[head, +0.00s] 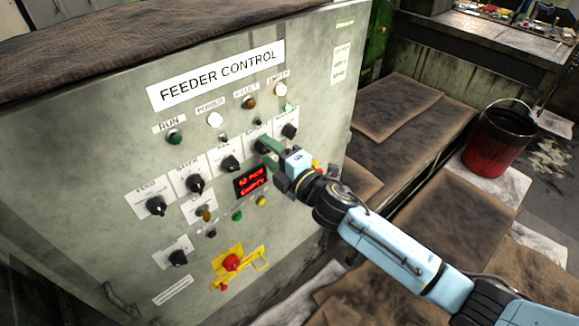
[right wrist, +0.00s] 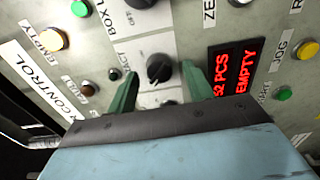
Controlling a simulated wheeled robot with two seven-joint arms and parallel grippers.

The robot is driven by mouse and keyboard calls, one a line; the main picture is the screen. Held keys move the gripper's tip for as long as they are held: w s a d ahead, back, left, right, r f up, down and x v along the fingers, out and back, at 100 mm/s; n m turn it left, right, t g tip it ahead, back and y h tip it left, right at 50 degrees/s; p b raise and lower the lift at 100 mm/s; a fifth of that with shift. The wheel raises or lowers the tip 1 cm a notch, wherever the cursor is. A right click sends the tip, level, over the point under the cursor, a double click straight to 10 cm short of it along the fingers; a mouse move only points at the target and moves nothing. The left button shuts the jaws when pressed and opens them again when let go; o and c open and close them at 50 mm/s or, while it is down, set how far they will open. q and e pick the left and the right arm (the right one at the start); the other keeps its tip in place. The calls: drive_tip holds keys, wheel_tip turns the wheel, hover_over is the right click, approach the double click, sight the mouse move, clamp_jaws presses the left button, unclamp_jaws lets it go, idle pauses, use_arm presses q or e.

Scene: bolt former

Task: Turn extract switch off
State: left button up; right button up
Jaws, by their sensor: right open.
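The extract switch (right wrist: 158,68) is a black rotary knob on a white plate, with its label partly cut off by a finger in the right wrist view. My right gripper (right wrist: 160,76) is open, with one green finger on each side of the knob; I cannot tell whether either touches it. In the head view my right gripper (head: 268,152) reaches the panel from the right, and its fingers hide most of the knob there. My left gripper is not in view.
The feeder control panel (head: 110,130) carries other close knobs, including one at the upper right (head: 289,130), a red display (head: 250,181), several lamps and a red emergency button (head: 231,262). A red bucket (head: 498,138) stands on the right.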

drive_tip(key=v, duration=1.2)
drive_tip(key=shift+s+d+b, duration=0.15)
drive_tip(key=shift+s+b, duration=0.1)
drive_tip(key=shift+b, duration=0.15)
drive_tip(key=w+d+f+m+g+h+b, duration=0.1)
drive_tip(key=d+f+m+h, duration=0.25)
drive_tip(key=f, duration=0.55)
drive_tip(key=d+f+m+h+b, duration=0.1)
drive_tip(key=d+f+m+h, duration=0.2)
drive_tip(key=f, duration=0.6)
drive_tip(key=s+d+f+m+g+h+b, duration=0.1)
drive_tip(key=s+d+f+m+g, duration=0.15)
drive_tip(key=f, duration=0.65)
drive_tip(key=s+d+f+m+g+h+b, duration=0.1)
drive_tip(key=s+d+f+m, duration=0.3)
drive_tip(key=f, duration=0.4)
drive_tip(key=s+d+f+m+g+h+b, duration=0.15)
drive_tip(key=s+d+f+m+g, duration=0.25)
drive_tip(key=s+f, duration=0.95)
drive_tip(key=s+f+m+g, duration=0.2)
drive_tip(key=s+f, duration=0.3)
drive_tip(key=s, duration=0.6)
drive_tip(key=s+f+m+g+b, duration=0.1)
drive_tip(key=s+f+m+g, duration=0.2)
drive_tip(key=s, duration=0.9)
wheel_tip(320, 180, down, 2)
drive_tip(key=shift+f+m+h, duration=0.1)
drive_tip(key=shift+m+h, duration=0.2)
drive_tip(key=shift+m, duration=0.2)
